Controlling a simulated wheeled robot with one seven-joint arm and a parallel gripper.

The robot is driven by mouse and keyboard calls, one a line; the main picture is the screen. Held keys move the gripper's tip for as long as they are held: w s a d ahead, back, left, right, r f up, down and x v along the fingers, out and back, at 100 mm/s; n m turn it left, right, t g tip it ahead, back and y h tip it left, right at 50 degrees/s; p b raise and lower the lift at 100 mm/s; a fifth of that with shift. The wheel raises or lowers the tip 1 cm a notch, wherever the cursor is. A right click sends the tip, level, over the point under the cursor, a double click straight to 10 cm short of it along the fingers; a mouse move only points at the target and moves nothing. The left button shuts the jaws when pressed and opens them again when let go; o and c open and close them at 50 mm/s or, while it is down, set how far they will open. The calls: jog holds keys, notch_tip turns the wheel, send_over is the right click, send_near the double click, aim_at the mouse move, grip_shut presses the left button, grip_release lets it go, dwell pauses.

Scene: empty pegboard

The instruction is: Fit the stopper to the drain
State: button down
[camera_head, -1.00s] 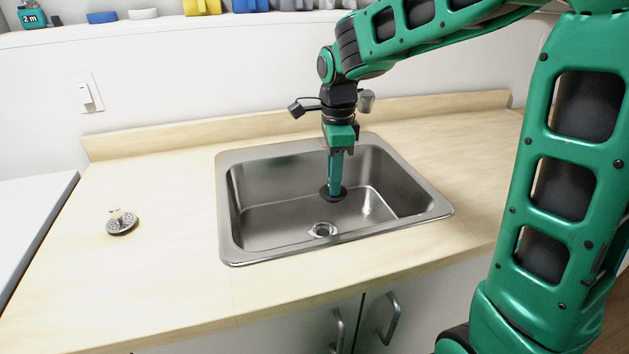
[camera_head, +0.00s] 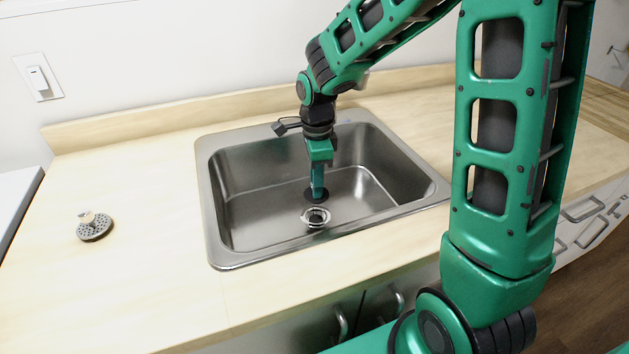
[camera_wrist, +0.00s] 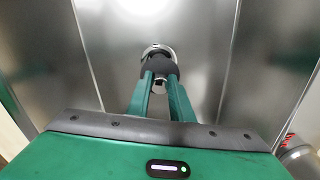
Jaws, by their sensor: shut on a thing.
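The drain (camera_head: 316,217) is a round metal ring in the floor of the steel sink (camera_head: 232,250). My gripper (camera_head: 317,192) points down inside the sink and is shut on a dark round stopper (camera_head: 318,198). In the head view the stopper is just behind the drain, close to it. In the wrist view the dark stopper (camera_wrist: 158,68) is between the green fingers (camera_wrist: 160,86), and part of the bright drain ring (camera_wrist: 157,50) shows just beyond it. The stopper covers the rest of the drain there. I cannot tell the height gap between stopper and drain.
A perforated metal strainer (camera_head: 95,227) with a light knob sits on the wooden counter (camera_head: 150,290) at the left. The sink walls and rim surround my gripper. The rest of the sink floor is clear.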

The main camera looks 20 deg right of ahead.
jog(key=shift+f, duration=2.65)
jog(key=shift+s+f, duration=0.1)
jog(key=shift+f, duration=1.1)
jog(key=c, duration=1.5)
grip_release()
notch_tip(320, 180, up, 11)
jog(key=shift+f, duration=0.15)
